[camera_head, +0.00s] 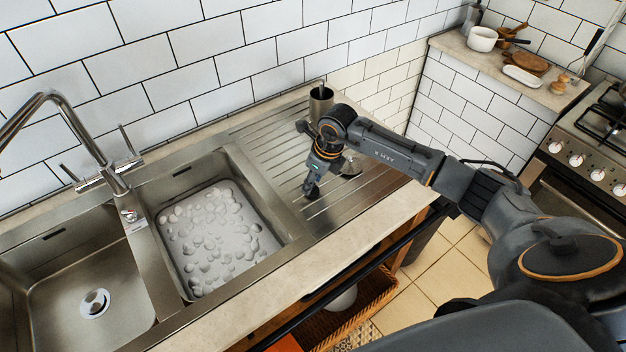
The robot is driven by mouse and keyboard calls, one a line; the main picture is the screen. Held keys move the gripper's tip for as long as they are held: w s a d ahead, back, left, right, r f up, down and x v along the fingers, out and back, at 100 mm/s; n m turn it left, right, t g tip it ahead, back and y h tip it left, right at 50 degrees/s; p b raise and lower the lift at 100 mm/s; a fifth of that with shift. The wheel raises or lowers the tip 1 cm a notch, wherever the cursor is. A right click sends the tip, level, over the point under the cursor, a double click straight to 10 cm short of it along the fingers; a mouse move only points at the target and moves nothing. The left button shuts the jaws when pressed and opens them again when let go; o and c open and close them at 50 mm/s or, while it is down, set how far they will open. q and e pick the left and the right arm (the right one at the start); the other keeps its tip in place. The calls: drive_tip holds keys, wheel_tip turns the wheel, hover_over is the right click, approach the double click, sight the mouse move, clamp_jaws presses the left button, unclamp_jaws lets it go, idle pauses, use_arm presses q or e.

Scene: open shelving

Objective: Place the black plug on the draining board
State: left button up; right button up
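My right gripper (311,188) reaches in from the right and points down over the ribbed steel draining board (270,145). Its dark fingertips are close to the board's surface, near the edge beside the filled basin. They are small and dark, so I cannot tell whether they are open or shut. I cannot make out the black plug; a dark shape at the fingertips may be the fingers alone or the plug with them. My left gripper is not in view.
A foamy water-filled basin (215,235) lies left of the draining board, with an empty basin (80,290) further left. A tap (75,125) stands behind them. A stove (595,150) is at the far right.

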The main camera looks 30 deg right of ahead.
drive_tip(key=b+v, duration=0.3)
drive_tip(key=v, duration=0.8)
drive_tip(key=shift+r, duration=0.4)
drive_tip(key=shift+s+d, duration=0.1)
drive_tip(key=shift+s, duration=0.05)
